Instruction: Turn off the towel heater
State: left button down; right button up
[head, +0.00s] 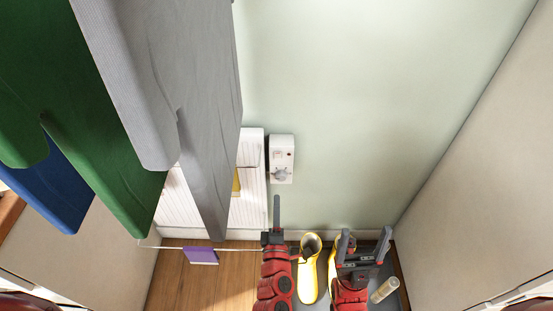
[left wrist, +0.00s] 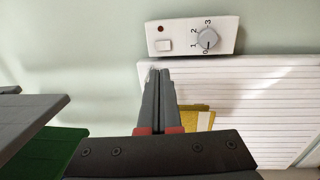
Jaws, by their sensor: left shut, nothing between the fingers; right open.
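The white control box (head: 281,158) is on the pale green wall beside the white heater panel (head: 250,205). Its round grey knob (head: 281,174) also shows in the left wrist view (left wrist: 208,38), beside the numbers 0 to 3. The knob's dark mark appears to be near 0. A dark red lamp (left wrist: 161,29) and a white rectangular button (left wrist: 164,45) are on the box. My left gripper (head: 277,202) is shut and empty, below the box and apart from it. My right gripper (head: 365,238) is open and empty, lower right.
Large grey (head: 205,100), green (head: 100,130) and blue (head: 55,185) towels hang at the left, partly covering the heater. Yellow boots (head: 308,275) stand on a dark tray below, near my grippers. A purple piece (head: 201,256) hangs on a thin line. The wall right of the box is clear.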

aim_at(277, 155)
pick_arm(q)
jog(key=w, duration=0.4)
jog(key=w+r+p, duration=0.1)
jog(key=w, duration=0.4)
jog(key=w+p, duration=0.1)
jog(key=w, duration=0.4)
jog(key=shift+r, duration=0.4)
